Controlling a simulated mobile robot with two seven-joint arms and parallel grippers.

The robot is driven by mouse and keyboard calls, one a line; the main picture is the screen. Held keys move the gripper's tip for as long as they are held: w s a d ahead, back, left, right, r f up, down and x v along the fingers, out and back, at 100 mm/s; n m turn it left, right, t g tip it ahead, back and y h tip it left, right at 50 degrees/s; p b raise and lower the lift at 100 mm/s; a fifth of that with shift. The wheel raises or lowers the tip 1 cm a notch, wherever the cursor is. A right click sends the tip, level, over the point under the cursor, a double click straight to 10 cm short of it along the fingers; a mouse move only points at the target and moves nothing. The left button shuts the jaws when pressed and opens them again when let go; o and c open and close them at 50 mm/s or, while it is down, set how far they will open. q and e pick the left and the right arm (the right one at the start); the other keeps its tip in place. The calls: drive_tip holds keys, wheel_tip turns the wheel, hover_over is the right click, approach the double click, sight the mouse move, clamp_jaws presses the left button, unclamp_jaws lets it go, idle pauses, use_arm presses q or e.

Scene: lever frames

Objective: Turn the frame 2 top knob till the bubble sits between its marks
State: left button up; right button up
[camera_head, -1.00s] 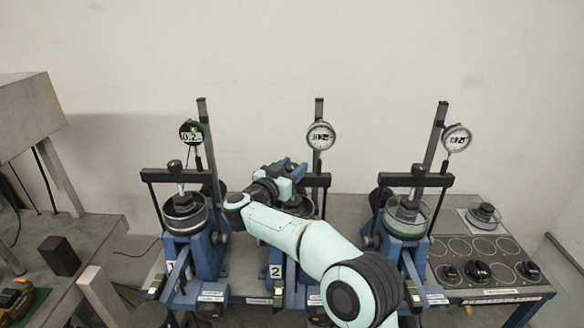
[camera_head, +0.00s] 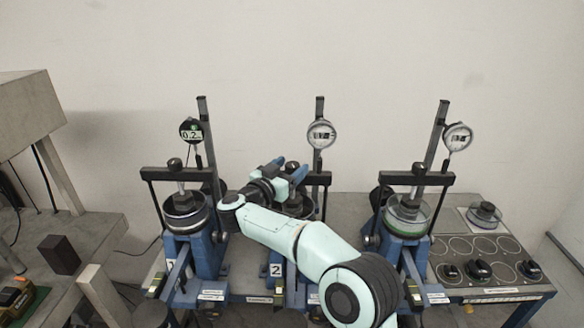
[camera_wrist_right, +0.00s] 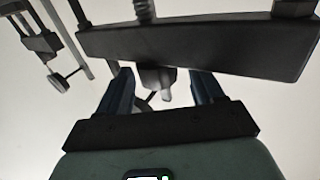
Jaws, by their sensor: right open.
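Frame 2 (camera_head: 277,270) is the middle lever frame, with its dark crossbar (camera_head: 318,179) partly behind my right arm. Its dark top knob (camera_wrist_right: 157,80) shows beside the crossbar (camera_wrist_right: 200,45) in the right wrist view, between the fingers. My right gripper (camera_head: 288,168) is open around or just short of this knob; I cannot tell whether a finger touches it. The two blue fingers (camera_wrist_right: 164,88) have clear gaps to the knob in the wrist picture. The bubble and its marks cannot be made out. My left gripper is not in view.
Frame 1 (camera_head: 188,250) stands to the left and frame 3 (camera_head: 400,250) to the right. A round dial (camera_head: 321,134) sits on the post behind frame 2. The bench (camera_head: 475,222) holds several dark weights at right. A dark block (camera_head: 60,255) stands at left.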

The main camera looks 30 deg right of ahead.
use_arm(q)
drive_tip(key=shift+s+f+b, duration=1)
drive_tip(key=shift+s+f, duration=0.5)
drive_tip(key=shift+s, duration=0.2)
use_arm(e)
drive_tip(key=v, duration=1.2)
drive_tip(key=shift+s+f, duration=0.1)
